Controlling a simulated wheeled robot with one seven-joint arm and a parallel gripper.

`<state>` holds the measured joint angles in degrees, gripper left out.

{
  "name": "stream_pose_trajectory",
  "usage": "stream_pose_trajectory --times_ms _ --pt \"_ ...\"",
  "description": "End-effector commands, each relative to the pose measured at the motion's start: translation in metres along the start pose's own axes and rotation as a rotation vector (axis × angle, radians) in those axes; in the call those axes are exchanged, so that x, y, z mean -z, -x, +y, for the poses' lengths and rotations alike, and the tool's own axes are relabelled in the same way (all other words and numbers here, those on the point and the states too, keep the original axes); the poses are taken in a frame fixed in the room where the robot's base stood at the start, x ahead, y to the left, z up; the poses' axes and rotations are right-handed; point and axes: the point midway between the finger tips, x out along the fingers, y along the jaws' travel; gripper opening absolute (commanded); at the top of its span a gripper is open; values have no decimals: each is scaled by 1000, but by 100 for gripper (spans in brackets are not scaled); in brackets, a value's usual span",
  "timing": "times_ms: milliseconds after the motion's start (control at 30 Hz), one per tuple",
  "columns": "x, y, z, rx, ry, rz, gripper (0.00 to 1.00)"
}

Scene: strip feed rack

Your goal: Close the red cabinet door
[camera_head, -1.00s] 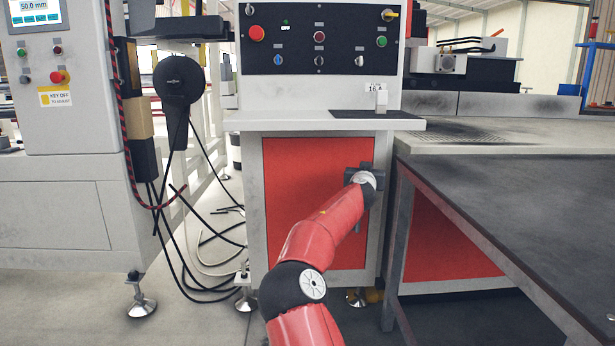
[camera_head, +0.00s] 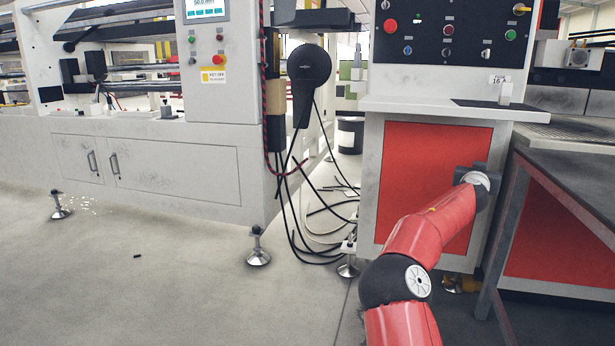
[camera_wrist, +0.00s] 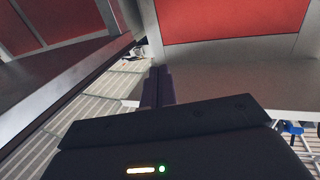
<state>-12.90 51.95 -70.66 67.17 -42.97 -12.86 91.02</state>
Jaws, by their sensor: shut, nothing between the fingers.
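The red cabinet door (camera_head: 425,180) is the red panel in the front of the grey control cabinet, below its shelf. It looks flush with the grey frame, with no gap that I can see. My gripper (camera_head: 478,174) is at the door's upper right edge, and my red arm covers the door's lower right part. In the wrist view the red panel (camera_wrist: 230,18) fills the top, and my gripper's dark fingers (camera_wrist: 157,86) are together and empty below it. I cannot tell whether the fingers touch the cabinet.
A dark-topped table (camera_head: 575,180) stands close on the right of the cabinet. Black cables (camera_head: 300,205) hang to the floor on the left, beside a large grey machine (camera_head: 165,165).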

Motion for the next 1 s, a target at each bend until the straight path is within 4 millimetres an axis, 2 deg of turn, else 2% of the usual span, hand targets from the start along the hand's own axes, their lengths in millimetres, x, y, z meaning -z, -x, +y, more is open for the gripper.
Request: stream_pose_trajectory --times_ms 33,367,567,667,767,833,967,1000 --pt "4 3 11 -19 -18 -1 0" --pt "6 22 63 -120 -103 -42 0" --pt "-2 48 104 -202 -183 -112 0" --pt "-11 68 122 -240 -229 -173 0" --pt "-26 99 135 -266 -281 -269 0" --pt "-40 128 137 -266 -311 -359 0" --pt "-62 192 120 -208 -329 -541 0" --pt "-68 214 112 -177 -323 -595 0"
